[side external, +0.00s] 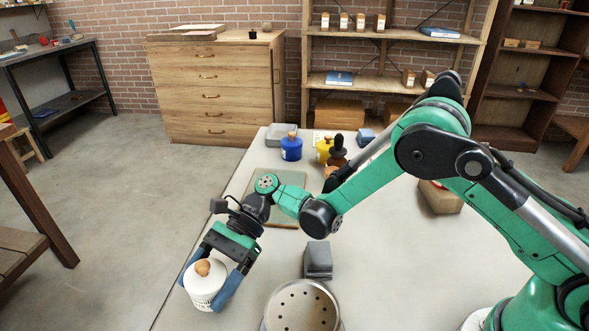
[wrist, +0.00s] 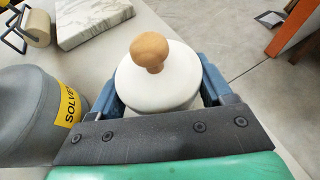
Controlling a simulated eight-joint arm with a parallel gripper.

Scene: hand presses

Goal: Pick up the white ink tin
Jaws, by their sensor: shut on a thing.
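The white ink tin (side external: 205,289) is a round white pot with a wooden knob on its lid. It is at the table's left front edge in the side external view. My gripper (side external: 208,284) is shut on it, with one blue finger on each side of its body. In the wrist view the tin's white lid (wrist: 157,82) and knob fill the middle, upright between the fingers (wrist: 165,85). The tin's lower body is mostly hidden in the wrist view, and I cannot tell whether it touches the table.
A grey solvent can (wrist: 35,110) stands close left of my gripper in the wrist view. A marble slab (wrist: 92,18) and a brayer (wrist: 36,27) lie beyond. A perforated round pot (side external: 302,306), blue tin (side external: 291,148) and yellow tin (side external: 324,149) stand on the table (side external: 385,250).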

